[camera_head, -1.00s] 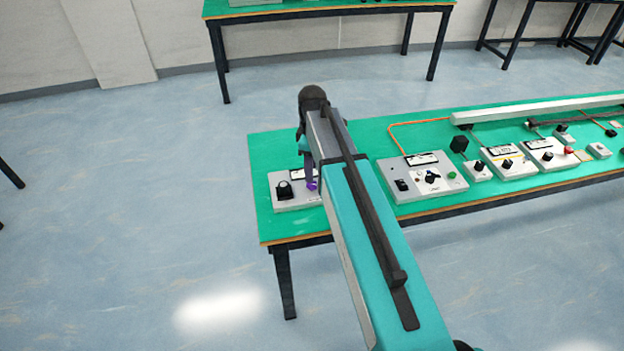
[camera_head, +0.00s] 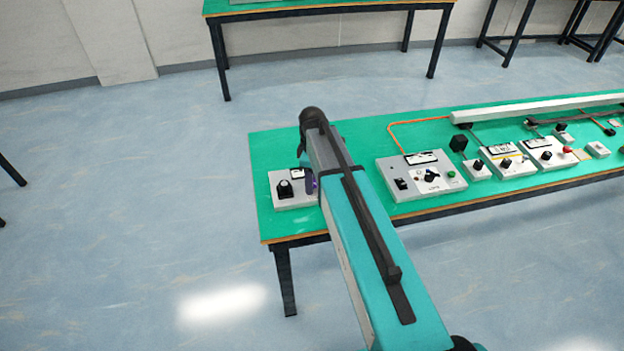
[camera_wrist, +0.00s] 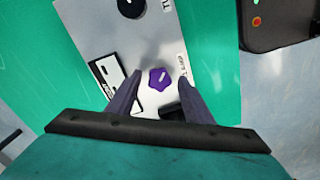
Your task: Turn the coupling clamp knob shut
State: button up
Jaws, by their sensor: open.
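In the wrist view a small purple lobed knob (camera_wrist: 158,79) with a white mark sits on a light grey panel box (camera_wrist: 205,45). I take it for the clamp knob. My gripper (camera_wrist: 160,84) is open, with one dark finger on each side of the knob in the picture. I cannot tell whether they touch it or how far above it they are. In the head view the grey box (camera_head: 296,203) lies at the left end of the green bench. My gripper (camera_head: 311,186) is over its right part, and the arm hides most of the knob there.
A large black knob (camera_head: 285,188) stands on the same box, left of my gripper. A white-and-black label plate (camera_wrist: 104,76) lies beside the purple knob. Another grey control box (camera_head: 421,178) stands to the right. The green bench (camera_head: 272,147) is bare behind the box.

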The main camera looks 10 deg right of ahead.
jog(key=shift+c, duration=0.5)
jog(key=c, duration=1)
jog(key=shift+o, duration=0.3)
jog(key=shift+d+m, duration=0.1)
jog(key=shift+m, duration=0.2)
jog(key=m, duration=0.3)
jog(key=shift+b, duration=0.35)
jog(key=m, duration=0.4)
jog(key=shift+m, duration=0.4)
jog(key=m, duration=0.4)
jog(key=shift+m+b, duration=0.3)
jog(key=shift+b, duration=0.1)
jog(key=m, duration=0.4)
jog(key=shift+m, duration=0.4)
